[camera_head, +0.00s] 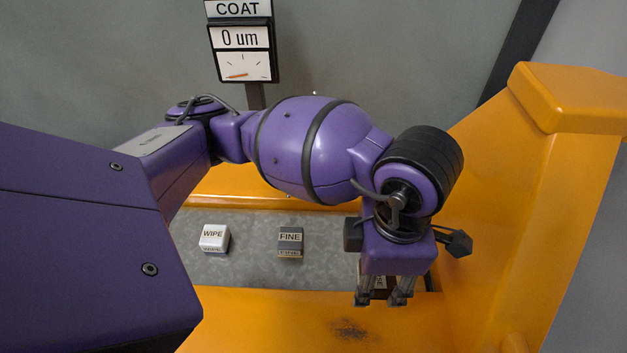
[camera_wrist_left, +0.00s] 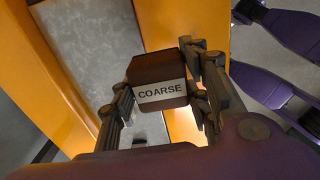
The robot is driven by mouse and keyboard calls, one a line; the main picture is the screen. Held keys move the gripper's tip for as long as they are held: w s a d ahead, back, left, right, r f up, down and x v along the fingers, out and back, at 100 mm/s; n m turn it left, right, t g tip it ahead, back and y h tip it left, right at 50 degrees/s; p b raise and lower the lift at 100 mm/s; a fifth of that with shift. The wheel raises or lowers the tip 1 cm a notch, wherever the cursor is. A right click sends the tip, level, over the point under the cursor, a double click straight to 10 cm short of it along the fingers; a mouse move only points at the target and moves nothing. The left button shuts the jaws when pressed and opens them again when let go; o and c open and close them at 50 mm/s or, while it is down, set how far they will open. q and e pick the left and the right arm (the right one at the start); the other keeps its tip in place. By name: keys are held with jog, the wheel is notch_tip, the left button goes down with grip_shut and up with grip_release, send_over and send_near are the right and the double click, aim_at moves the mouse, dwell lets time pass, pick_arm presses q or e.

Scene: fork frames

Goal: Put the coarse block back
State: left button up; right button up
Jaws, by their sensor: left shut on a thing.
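The coarse block is dark brown with a white label reading COARSE. It sits between the fingers of my left gripper (camera_head: 382,296), which is shut on it. In the left wrist view the coarse block (camera_wrist_left: 158,82) shows clearly, label towards the camera, with the left gripper's fingers (camera_wrist_left: 160,105) on both sides. In the head view the coarse block (camera_head: 381,283) is mostly hidden behind the fingers. It is over the right end of the grey tray floor (camera_head: 330,250), near the front yellow edge. I cannot tell whether it touches the floor.
A white WIPE block (camera_head: 213,238) and a grey FINE block (camera_head: 290,241) stand on the tray floor to the left. A yellow wall (camera_head: 500,190) rises on the right. A COAT gauge reading 0 um (camera_head: 241,42) stands behind. A dark smudge (camera_head: 350,328) marks the front yellow ledge.

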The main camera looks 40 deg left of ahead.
pick_arm(q)
jog(key=w+a+f, duration=0.2)
jog(key=w, duration=0.1)
jog(key=w+a+f, duration=0.1)
jog(key=w+f, duration=0.2)
jog(key=w, duration=0.1)
jog(key=w+a+f, duration=0.2)
jog(key=w+f, duration=0.1)
jog(key=w, duration=0.1)
jog(key=shift+a, duration=0.35)
jog(key=shift+w+a+f, duration=0.2)
jog(key=shift+w+f, duration=0.3)
jog(key=shift+f, duration=0.2)
jog(key=shift+w+a+f, duration=0.1)
jog(key=shift+w+f, duration=0.1)
jog(key=shift+f, duration=1.5)
jog(key=shift+f, duration=0.1)
jog(key=o, duration=1.5)
jog(key=shift+c, duration=0.2)
